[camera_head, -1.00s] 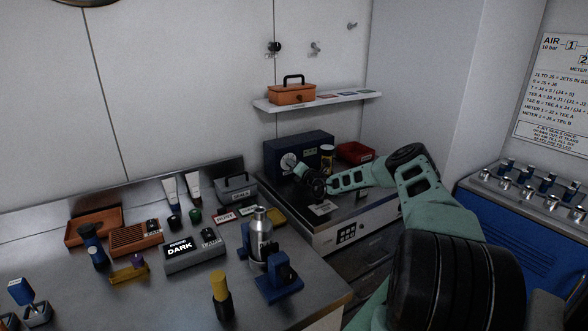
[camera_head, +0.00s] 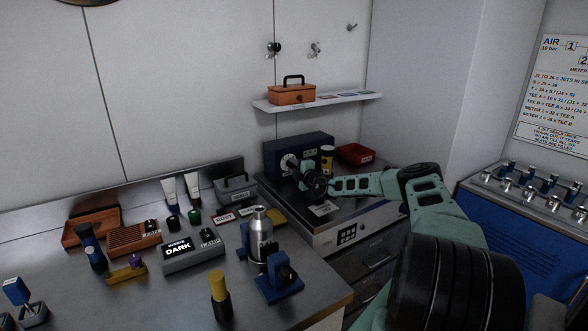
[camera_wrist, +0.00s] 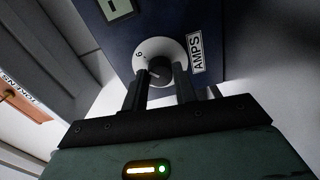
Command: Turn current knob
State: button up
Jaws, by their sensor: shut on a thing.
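The current knob (camera_wrist: 158,68) is a small dark knob on a round white dial marked AMPS, in the wrist view. The dial is on the front of a dark blue box (camera_head: 318,144) at the back of the grey bench unit in the head view. My gripper (camera_wrist: 160,82) has its two dark fingers on either side of the knob and is shut on it. A small display window (camera_wrist: 117,8) sits above the dial.
A black and yellow cylinder (camera_head: 327,156) stands just right of the dial, close to my wrist. A red tray (camera_head: 355,154) lies behind my forearm. A shelf (camera_head: 330,101) with an orange box (camera_head: 292,94) hangs above. Several tools crowd the left worktop.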

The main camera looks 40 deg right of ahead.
jog(key=shift+m, duration=0.6)
jog(key=o, duration=1)
jog(key=shift+c, duration=0.2)
jog(key=shift+s, duration=0.1)
jog(key=b+v, duration=0.2)
jog(key=v, duration=1.5)
jog(key=shift+s+d+f, duration=0.1)
jog(key=shift+s, duration=0.1)
